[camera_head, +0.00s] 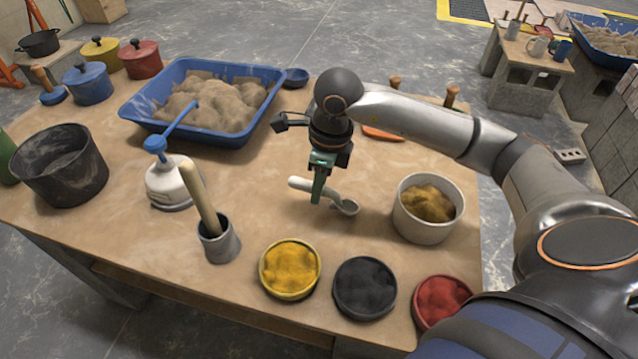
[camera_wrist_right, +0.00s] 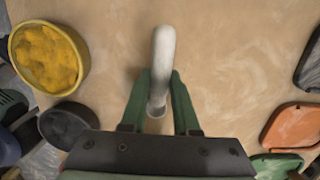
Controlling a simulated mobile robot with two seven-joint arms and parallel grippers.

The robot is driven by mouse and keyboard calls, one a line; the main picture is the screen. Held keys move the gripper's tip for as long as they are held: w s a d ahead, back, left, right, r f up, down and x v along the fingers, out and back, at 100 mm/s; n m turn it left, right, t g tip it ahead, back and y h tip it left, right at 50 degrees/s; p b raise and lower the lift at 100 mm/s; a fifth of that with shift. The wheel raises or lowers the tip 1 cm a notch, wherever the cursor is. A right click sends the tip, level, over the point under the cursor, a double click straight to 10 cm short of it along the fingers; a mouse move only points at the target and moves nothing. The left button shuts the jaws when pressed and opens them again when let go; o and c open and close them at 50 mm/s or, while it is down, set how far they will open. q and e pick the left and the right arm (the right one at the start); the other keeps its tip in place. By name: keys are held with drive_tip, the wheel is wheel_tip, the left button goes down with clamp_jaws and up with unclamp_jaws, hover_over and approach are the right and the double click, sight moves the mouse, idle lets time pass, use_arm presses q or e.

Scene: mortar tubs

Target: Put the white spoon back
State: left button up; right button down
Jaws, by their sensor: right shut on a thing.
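The white spoon (camera_head: 335,193) is in the middle of the table, its handle toward the left and its bowl toward the right. My right gripper (camera_head: 318,188) is shut on its handle from above, and the fingers hide part of it. In the right wrist view the white handle (camera_wrist_right: 163,50) runs up between the green fingers (camera_wrist_right: 160,100) of the gripper. The spoon is at or just above the tabletop; I cannot tell whether it touches. My left gripper is not in view.
A white tub (camera_head: 423,232) of tan powder stands right of the spoon. Yellow (camera_head: 290,267), black (camera_head: 364,285) and red (camera_head: 441,298) powder bowls line the front. A grey cup (camera_head: 219,245), white canister (camera_head: 172,188) and blue sand tray (camera_head: 190,138) stand left. Bare table (camera_head: 265,200) surrounds the spoon.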

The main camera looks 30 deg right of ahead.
drive_tip(key=shift+f, duration=0.3)
drive_tip(key=c, duration=0.6)
unclamp_jaws()
drive_tip(key=r, duration=0.4)
drive_tip(key=s+r, duration=0.1)
drive_tip(key=r, duration=0.3)
drive_tip(key=d+r, duration=0.1)
drive_tip(key=r, duration=0.3)
drive_tip(key=shift+s+r+p, duration=0.15)
drive_tip(key=shift+r+p, duration=0.1)
drive_tip(key=shift+p, duration=0.05)
